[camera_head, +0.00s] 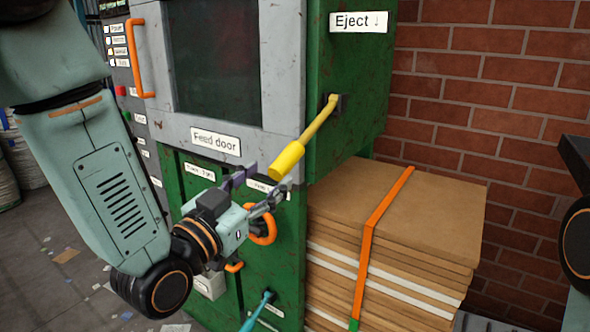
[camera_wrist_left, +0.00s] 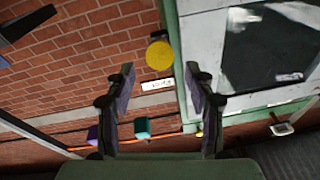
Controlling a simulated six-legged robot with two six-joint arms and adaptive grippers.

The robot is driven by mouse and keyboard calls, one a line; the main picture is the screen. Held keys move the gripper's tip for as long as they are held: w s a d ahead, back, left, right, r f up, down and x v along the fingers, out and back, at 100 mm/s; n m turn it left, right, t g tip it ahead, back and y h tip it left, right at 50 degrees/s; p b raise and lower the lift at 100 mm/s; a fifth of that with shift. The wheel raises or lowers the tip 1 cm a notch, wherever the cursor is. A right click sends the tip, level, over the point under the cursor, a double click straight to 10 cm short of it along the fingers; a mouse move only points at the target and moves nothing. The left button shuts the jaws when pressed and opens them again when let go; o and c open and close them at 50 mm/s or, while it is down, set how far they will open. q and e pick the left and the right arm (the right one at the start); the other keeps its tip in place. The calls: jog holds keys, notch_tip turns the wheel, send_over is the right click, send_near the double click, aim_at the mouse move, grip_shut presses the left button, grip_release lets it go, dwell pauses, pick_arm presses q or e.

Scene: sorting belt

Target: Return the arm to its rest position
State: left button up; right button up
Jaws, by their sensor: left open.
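My left gripper (camera_head: 258,187) is open and empty in front of the green machine, just below the yellow lever. Its two fingers also show spread apart in the left wrist view (camera_wrist_left: 162,92), with nothing between them. The yellow lever (camera_head: 289,159) sticks out from the machine's side under the "Eject" label (camera_head: 358,21). The lever's round yellow end (camera_wrist_left: 159,54) shows beyond the fingertips in the wrist view, apart from them as far as I can tell. My left arm comes down from the upper left. Of my right arm only a part shows at the right edge; its gripper is out of view.
The green machine (camera_head: 343,100) has a feed door with an orange handle (camera_head: 139,60). A strapped stack of brown cardboard sheets (camera_head: 430,206) stands to its right, by a brick wall (camera_head: 480,110). Scraps litter the floor (camera_head: 50,240) at left.

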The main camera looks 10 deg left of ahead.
pick_arm(q)
jog(key=s+a+f+n+g+y, duration=0.1)
jog(key=s+f+g, duration=0.15)
jog(key=f, duration=0.55)
jog(key=s+a+f+n+g+y, duration=0.15)
jog(key=f+g, duration=0.25)
jog(key=f, duration=0.4)
jog(key=s+a+f+n+g+y, duration=0.1)
jog(key=s+f+n+g+y, duration=0.15)
jog(key=f, duration=0.55)
jog(key=s+f+g, duration=0.5)
jog(key=s+f, duration=0.4)
jog(key=s, duration=0.4)
jog(key=s+a+f+g, duration=0.1)
jog(key=s+f+g, duration=0.4)
jog(key=s+f, duration=0.4)
jog(key=s, duration=0.4)
jog(key=shift+s+a+f+n+y, duration=0.25)
jog(key=shift+a+f+n+y, duration=0.05)
jog(key=shift+f+n+y, duration=0.1)
jog(key=shift+a+r, duration=0.1)
